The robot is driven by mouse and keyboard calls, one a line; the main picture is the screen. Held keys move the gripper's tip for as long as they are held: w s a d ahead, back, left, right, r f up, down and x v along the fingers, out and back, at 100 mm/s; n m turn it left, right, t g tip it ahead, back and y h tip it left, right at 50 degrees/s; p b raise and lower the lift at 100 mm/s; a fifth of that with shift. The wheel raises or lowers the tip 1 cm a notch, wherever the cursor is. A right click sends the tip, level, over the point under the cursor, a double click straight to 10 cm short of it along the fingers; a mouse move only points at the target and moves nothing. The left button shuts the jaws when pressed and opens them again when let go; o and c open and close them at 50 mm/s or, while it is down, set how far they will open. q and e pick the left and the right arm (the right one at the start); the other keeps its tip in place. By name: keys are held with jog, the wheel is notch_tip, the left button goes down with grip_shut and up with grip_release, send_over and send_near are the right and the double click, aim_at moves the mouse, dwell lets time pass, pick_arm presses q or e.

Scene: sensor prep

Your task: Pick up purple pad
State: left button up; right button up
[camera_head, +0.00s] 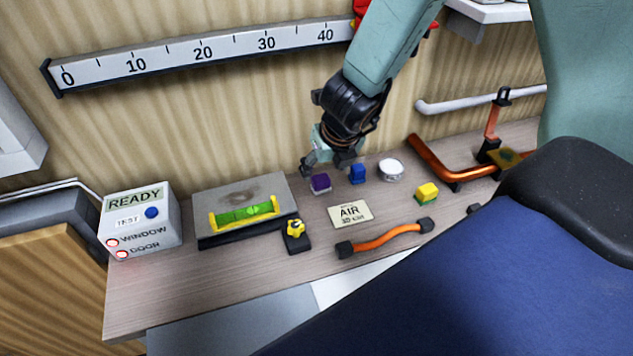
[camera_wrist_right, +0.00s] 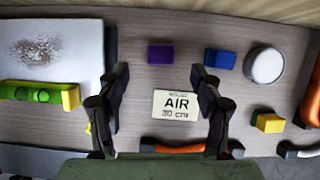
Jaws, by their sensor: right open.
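The purple pad (camera_head: 320,183) is a small purple block lying on the wooden bench, just right of the grey plate. It also shows in the right wrist view (camera_wrist_right: 161,54), between the lines of the two fingers and beyond their tips. My right gripper (camera_head: 328,168) is above the bench, close over the purple pad and the blue block. In the right wrist view its fingers (camera_wrist_right: 161,82) are spread apart with nothing between them but bench and the AIR card below. My left gripper is not in view.
A blue block (camera_head: 357,174) sits right of the purple pad, with a round white dish (camera_head: 391,169) and a yellow block (camera_head: 427,193) further right. An AIR card (camera_head: 349,213) lies in front. A grey plate (camera_head: 240,192) with a green level (camera_head: 246,213) is at left.

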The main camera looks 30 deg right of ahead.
aim_at(321, 178)
jog(key=shift+w+f+b, duration=0.1)
jog(key=shift+f+b, duration=0.25)
jog(key=shift+f, duration=0.55)
jog(key=x, duration=0.2)
jog(key=b+x, duration=0.1)
jog(key=x, duration=0.1)
jog(key=shift+w+d+f, duration=0.15)
jog(key=shift+w, duration=0.2)
jog(key=shift+w+f, duration=0.2)
jog(key=shift+f, duration=0.05)
jog(key=shift+r, duration=0.1)
jog(key=shift+s+r, duration=0.1)
jog(key=shift+s, duration=0.05)
jog(key=shift+c, duration=0.9)
jog(key=c, duration=1)
jog(key=shift+o, duration=0.2)
